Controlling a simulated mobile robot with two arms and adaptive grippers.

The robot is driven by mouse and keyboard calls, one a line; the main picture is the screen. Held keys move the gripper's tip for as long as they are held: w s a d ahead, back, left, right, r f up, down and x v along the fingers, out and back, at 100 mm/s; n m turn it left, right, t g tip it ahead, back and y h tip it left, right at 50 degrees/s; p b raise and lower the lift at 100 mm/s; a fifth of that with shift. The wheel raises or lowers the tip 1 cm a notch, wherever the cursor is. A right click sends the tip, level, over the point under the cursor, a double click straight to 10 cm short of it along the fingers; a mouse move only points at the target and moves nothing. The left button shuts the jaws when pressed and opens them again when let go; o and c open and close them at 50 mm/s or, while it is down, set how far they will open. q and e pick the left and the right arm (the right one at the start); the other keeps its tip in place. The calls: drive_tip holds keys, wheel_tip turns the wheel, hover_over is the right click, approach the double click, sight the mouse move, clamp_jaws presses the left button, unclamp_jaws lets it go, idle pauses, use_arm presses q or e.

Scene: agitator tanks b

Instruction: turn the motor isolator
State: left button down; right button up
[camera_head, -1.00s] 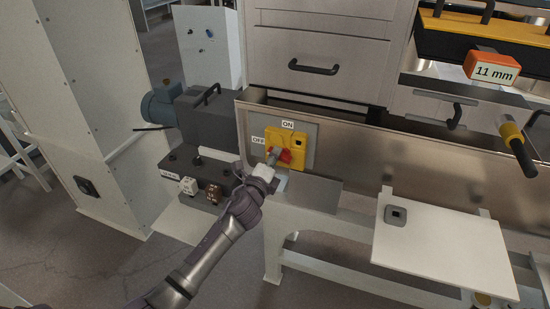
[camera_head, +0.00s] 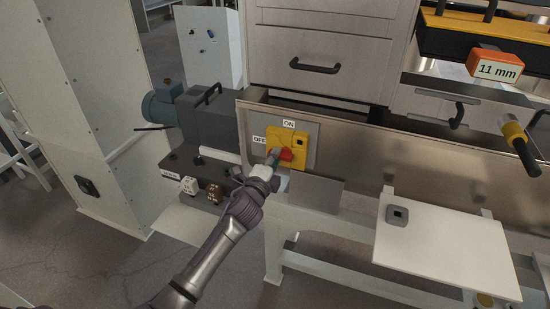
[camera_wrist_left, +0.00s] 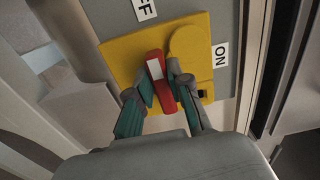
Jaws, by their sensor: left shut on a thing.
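The motor isolator is a yellow plate (camera_head: 300,139) with a red handle (camera_head: 286,155), on a grey panel with an ON label (camera_head: 289,124) above and an OFF label (camera_head: 259,140) at its left. My left gripper (camera_head: 273,158) reaches it from below left. In the left wrist view the two fingers (camera_wrist_left: 160,88) stand on either side of the red handle (camera_wrist_left: 156,70) and are shut on it. A white mark shows on the handle. In the head view the gripper hides part of the handle. My right gripper is not in view.
A dark machine with a blue motor (camera_head: 162,104) stands left of the panel. A metal trough wall (camera_head: 420,160) runs to the right. A white shelf (camera_head: 440,240) juts out at the lower right, and an orange 11 mm block (camera_head: 497,66) is at the upper right.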

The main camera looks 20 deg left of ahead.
use_arm(q)
drive_tip(key=c, duration=1.1)
unclamp_jaws()
drive_tip(key=shift+s, duration=0.1)
drive_tip(key=s, duration=1.2)
drive_tip(key=shift+a, duration=0.25)
drive_tip(key=shift+w, duration=0.1)
